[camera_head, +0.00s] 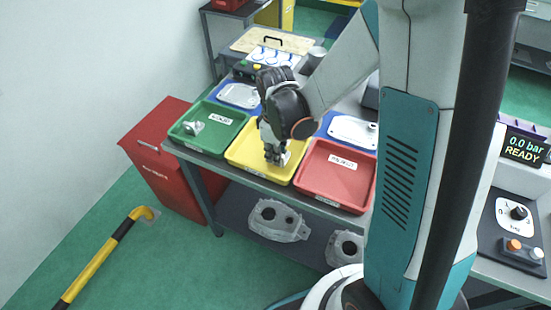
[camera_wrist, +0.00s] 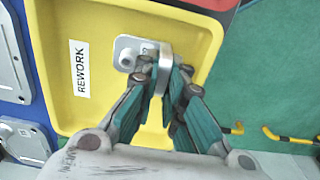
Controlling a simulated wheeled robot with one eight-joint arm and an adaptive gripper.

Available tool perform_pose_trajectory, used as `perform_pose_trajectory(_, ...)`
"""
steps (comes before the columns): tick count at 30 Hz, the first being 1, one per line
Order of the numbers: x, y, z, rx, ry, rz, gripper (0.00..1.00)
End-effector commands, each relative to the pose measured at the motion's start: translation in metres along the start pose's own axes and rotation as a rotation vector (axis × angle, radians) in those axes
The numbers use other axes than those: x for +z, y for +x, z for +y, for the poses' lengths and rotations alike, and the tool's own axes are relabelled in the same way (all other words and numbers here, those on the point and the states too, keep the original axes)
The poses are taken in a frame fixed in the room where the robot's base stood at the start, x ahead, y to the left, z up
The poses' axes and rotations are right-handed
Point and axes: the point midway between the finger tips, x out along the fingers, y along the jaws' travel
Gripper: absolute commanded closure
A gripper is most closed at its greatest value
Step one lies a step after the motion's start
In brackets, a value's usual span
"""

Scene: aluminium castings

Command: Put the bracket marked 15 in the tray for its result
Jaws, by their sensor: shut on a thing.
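My gripper (camera_head: 274,160) is low over the yellow tray (camera_head: 237,155) in the head view. In the wrist view its teal fingers (camera_wrist: 163,85) are shut on the upright flange of a small grey metal bracket (camera_wrist: 128,50). The bracket is within the outline of the yellow tray (camera_wrist: 100,112), whose white label (camera_wrist: 79,69) reads REWORK. I cannot tell whether the bracket touches the tray floor. No number is readable on it. In the head view the gripper mostly hides the bracket.
A green tray (camera_head: 228,113) with another grey bracket (camera_head: 194,127) stands left of the yellow one. An empty red tray (camera_head: 322,184) stands right. Blue trays with light plates (camera_head: 240,95) lie behind. A display (camera_head: 524,148) reads 0.0 bar READY. Castings (camera_head: 277,220) lie on the lower shelf.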

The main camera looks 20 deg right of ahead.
Motion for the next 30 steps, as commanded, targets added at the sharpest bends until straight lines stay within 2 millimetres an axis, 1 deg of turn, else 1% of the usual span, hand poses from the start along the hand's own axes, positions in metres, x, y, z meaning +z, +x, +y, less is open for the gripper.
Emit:
perform_pose_trajectory(1, -0.0002, 0.0102, 0.0002, 0.0, 0.0, 0.0, 1.0)
perform_pose_trajectory(3, -0.0001, 0.0153, 0.0001, 0.0, 0.0, 0.0, 1.0)
perform_pose_trajectory(10, 0.0, 0.0144, 0.0, 0.0, 0.0, 0.0, 1.0)
perform_pose_trajectory(14, 0.0, 0.0181, 0.0, 0.0, 0.0, 0.0, 1.0)
perform_pose_trajectory(15, 0.0, 0.0178, 0.0, 0.0, 0.0, 0.0, 0.86)
perform_pose_trajectory(17, 0.0, 0.0171, 0.0, 0.0, 0.0, 0.0, 0.72)
perform_pose_trajectory(18, 0.0, 0.017, 0.0, 0.0, 0.0, 0.0, 0.7)
perform_pose_trajectory(26, 0.0, 0.0169, 0.0, 0.0, 0.0, 0.0, 0.7)
perform_pose_trajectory(30, 0.0, 0.0124, 0.0, 0.0, 0.0, 0.0, 0.7)
